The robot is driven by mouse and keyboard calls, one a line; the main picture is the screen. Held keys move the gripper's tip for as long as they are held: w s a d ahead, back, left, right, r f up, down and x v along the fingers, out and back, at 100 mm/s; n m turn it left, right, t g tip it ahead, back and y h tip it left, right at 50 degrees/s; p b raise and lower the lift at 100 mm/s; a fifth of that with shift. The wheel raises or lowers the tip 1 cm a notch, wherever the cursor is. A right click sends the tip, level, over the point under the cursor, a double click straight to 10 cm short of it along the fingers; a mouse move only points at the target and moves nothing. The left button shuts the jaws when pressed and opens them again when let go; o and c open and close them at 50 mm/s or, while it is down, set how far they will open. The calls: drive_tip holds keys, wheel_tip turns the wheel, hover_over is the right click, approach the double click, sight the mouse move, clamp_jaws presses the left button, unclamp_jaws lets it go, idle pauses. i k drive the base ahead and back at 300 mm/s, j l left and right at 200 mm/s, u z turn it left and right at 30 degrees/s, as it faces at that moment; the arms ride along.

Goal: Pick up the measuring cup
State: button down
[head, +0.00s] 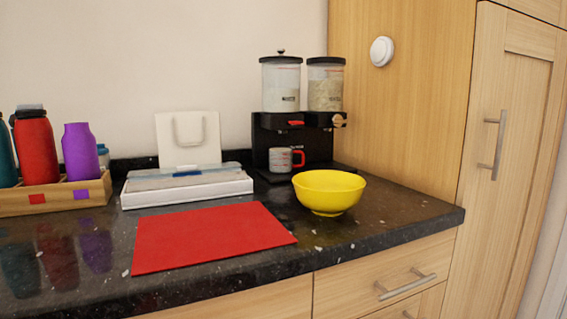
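A small light measuring cup (279,160) with a red handle on its right side and red markings stands upright in the head view. It is under the left spout of a black dispenser (267,133), on or just above its base. The yellow bowl in front of it to the right does not cover the cup. My gripper is not in view.
A yellow bowl (329,192) stands near the counter's right end. A red mat (212,238) lies in front. A white tray (187,192) with a flat packet is left of the dispenser. A wooden bottle crate (60,198) is far left. A cabinet wall (404,110) rises on the right.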

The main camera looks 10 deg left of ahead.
sight(280, 158)
drive_tip(key=u, duration=0.45)
drive_tip(key=i+l+u, duration=0.15)
drive_tip(key=l+u, duration=0.3)
drive_tip(key=l, duration=0.15)
drive_tip(key=l+u, duration=0.45)
drive_tip(key=l, duration=0.2)
